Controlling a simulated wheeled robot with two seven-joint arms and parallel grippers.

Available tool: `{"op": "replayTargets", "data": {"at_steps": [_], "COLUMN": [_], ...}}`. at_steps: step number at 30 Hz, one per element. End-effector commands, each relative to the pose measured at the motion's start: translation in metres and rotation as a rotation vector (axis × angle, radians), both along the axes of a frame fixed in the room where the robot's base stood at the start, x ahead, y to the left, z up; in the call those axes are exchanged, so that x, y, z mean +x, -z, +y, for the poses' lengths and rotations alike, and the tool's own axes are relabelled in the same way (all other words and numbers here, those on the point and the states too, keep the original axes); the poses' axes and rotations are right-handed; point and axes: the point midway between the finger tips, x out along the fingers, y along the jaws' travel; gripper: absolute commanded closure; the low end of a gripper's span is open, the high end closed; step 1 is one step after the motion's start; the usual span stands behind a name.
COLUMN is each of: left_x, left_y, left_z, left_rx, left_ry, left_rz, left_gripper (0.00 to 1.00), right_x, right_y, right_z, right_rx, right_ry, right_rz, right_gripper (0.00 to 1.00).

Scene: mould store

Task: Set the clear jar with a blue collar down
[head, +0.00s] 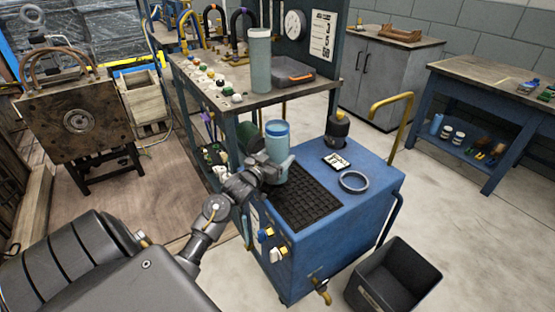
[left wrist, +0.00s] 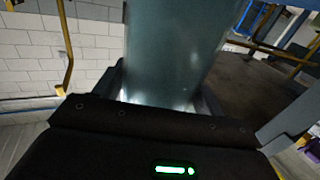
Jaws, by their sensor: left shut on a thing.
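The clear jar with a blue collar (head: 277,133) is upright above or on the left back part of the blue cart (head: 345,218), by the black ribbed mat (head: 307,204). My left gripper (head: 272,170) is shut on the jar's lower body, reaching in from the left. The gripper hides part of the jar's base, so I cannot tell whether it touches the cart. In the left wrist view, the jar's translucent wall (left wrist: 172,50) rises between the fingers. My right gripper is not in view.
On the cart are a blue-grey ring (head: 354,181), a small label card (head: 336,162) and a dark yellow-topped container (head: 337,128). Behind, a bench (head: 205,75) holds a tall translucent cylinder (head: 260,62). A black bin (head: 394,276) stands at the front right.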

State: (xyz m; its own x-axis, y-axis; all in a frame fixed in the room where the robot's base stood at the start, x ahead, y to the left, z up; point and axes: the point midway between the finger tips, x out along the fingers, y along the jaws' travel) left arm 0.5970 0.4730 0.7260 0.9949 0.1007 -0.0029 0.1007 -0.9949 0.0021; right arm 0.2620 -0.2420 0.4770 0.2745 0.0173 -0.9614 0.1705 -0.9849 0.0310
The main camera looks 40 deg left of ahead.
Motion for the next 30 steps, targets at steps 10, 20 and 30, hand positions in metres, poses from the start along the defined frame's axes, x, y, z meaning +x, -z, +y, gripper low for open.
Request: {"op": "replayTargets", "data": {"at_steps": [10, 20, 30], "left_x": [0.0003, 0.0001, -0.009], "left_y": [-0.0003, 0.0045, 0.0032], "left_z": [0.0004, -0.0001, -0.0006], "left_rx": [0.003, 0.001, 0.001], "left_ry": [-0.001, 0.0, -0.001], "left_rz": [-0.009, -0.002, 0.0], "left_gripper": [0.84, 0.08, 0.08], "right_x": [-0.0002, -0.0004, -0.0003], "right_y": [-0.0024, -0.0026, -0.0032], "right_z": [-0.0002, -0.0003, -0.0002], "right_rx": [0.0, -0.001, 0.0], "right_ry": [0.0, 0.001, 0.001], "right_rz": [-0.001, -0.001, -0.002], "right_gripper": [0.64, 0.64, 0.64]}}
